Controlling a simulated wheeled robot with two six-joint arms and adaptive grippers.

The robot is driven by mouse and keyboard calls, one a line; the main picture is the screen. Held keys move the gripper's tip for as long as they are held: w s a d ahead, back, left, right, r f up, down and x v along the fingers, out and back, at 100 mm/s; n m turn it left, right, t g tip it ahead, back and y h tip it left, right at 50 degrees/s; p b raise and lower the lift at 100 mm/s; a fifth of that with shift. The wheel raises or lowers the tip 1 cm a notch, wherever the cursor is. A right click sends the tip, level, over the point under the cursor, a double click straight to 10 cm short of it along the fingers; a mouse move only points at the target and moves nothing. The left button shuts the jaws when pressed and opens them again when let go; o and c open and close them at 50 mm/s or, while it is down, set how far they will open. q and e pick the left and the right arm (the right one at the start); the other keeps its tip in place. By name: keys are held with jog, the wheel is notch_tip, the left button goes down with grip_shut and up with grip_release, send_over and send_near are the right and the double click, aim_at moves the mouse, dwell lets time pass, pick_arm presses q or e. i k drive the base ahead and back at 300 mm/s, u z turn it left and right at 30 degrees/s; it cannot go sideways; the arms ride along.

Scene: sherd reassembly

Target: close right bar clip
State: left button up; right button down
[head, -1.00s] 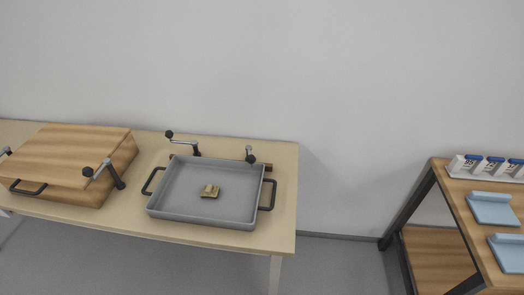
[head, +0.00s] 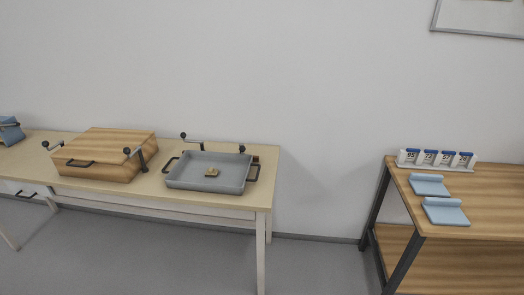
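Two grey levers with black knobs stand behind the grey-blue tray, one at its left (head: 192,141) and one at its right (head: 243,153). Two more such levers stand at the wooden box, one at its left (head: 52,146) and one at its right front (head: 138,155). I cannot tell which is the right bar clip, nor whether any is open or closed. A small tan sherd piece (head: 212,172) lies in the tray (head: 184,182). Neither of my grippers is in view.
The tray and wooden box (head: 110,142) stand on a light table (head: 150,193). Grey floor lies open between the tables.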

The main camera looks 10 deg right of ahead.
aim_at(241, 148)
jog(key=z, duration=0.55)
jog(key=i, duration=1.5)
jog(key=u, duration=0.65)
